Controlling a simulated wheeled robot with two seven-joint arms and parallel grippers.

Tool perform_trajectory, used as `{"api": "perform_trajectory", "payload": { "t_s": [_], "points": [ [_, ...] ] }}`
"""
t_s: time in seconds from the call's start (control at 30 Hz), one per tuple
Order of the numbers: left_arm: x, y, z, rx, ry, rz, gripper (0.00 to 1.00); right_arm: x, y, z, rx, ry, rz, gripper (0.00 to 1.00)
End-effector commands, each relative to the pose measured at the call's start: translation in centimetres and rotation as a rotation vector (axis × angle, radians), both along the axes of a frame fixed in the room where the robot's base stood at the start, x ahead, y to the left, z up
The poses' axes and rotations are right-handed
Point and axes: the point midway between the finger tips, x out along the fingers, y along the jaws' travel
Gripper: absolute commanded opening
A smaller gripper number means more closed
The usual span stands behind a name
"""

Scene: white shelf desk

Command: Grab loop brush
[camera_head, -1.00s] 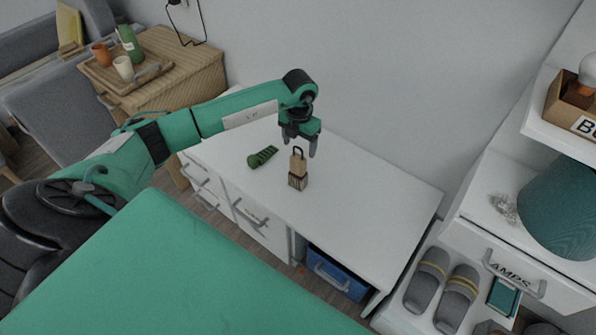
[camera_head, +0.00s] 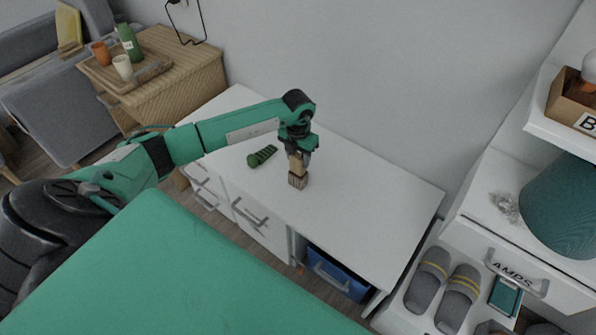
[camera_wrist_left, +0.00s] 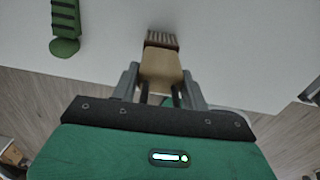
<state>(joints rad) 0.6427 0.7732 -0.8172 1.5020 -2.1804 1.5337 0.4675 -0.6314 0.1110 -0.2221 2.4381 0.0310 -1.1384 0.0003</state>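The loop brush (camera_head: 298,172) is a small wooden block with dark bristles and a black loop. It stands upright, bristles down, on the white desk top. My left gripper (camera_head: 299,152) has its fingers down at the brush's upper part and hides the loop in the head view. In the left wrist view the brush (camera_wrist_left: 161,66) sits between the two grey fingers (camera_wrist_left: 160,84). The fingers are apart, one on each side of the wooden block, with parts of the black loop behind it. Whether they touch the wood is hard to tell. My right gripper is not in view.
A green ridged object (camera_head: 262,156) lies on the desk (camera_head: 350,210) left of the brush; it also shows in the left wrist view (camera_wrist_left: 65,25). The desk top to the right is clear. A blue bin (camera_head: 337,275) sits under it.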

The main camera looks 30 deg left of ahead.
Motion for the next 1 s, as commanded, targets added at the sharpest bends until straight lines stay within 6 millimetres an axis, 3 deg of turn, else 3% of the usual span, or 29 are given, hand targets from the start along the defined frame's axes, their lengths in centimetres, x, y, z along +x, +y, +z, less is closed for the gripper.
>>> {"api": "perform_trajectory", "payload": {
  "t_s": [0.03,0.13,0.37,0.57,0.77,1.0],
  "points": [
    [0.0,0.0,0.0,0.0,0.0,0.0,0.28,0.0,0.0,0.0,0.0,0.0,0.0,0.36],
    [0.0,0.0,0.0,0.0,0.0,0.0,0.09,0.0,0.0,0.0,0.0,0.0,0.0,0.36],
    [0.0,0.0,0.1,0.0,-0.001,0.0,0.09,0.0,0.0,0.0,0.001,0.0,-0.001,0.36],
    [0.1,0.1,1.3,0.001,-0.001,0.001,0.09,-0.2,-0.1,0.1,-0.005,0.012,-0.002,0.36],
    [0.1,0.0,4.9,0.001,-0.004,-0.001,0.09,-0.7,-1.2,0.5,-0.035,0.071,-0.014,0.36],
    [0.1,0.1,12.1,0.001,-0.006,0.0,0.09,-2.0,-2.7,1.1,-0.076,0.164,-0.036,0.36]
  ]
}}
